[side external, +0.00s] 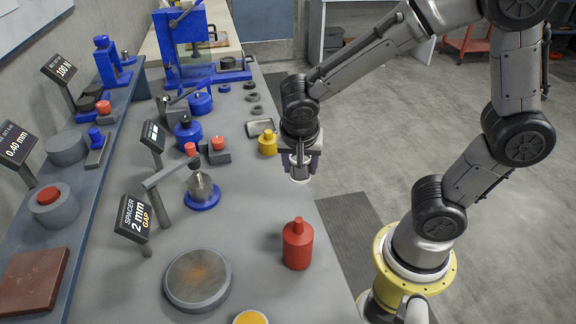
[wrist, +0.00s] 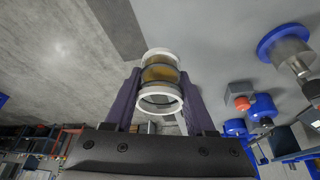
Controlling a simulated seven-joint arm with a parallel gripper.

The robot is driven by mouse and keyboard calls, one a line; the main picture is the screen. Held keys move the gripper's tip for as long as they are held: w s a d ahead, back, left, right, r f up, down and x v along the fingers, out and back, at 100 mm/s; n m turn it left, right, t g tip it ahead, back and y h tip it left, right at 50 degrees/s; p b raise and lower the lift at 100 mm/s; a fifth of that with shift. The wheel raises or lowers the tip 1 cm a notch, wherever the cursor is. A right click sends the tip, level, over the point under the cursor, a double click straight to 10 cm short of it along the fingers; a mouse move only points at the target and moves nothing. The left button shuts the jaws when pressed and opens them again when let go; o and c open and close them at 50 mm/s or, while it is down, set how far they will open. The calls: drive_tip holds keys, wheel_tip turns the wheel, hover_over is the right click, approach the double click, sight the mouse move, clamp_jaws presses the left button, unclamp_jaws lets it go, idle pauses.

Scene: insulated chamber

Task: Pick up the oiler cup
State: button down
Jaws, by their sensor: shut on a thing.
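The oiler cup (wrist: 160,76) is a small clear cylinder with white rings at both ends and amber oil inside. My gripper (wrist: 160,98) is shut on it, with one purple finger on each side in the wrist view. In the side view my gripper (side external: 300,162) is near the right edge of the bench. The rest of the cup is hidden by the fingers in that view.
A red bottle (side external: 298,244) stands nearer the front.

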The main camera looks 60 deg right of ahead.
drive_tip(key=s+r, duration=0.2)
drive_tip(key=s, duration=0.4)
drive_tip(key=shift+r, duration=0.35)
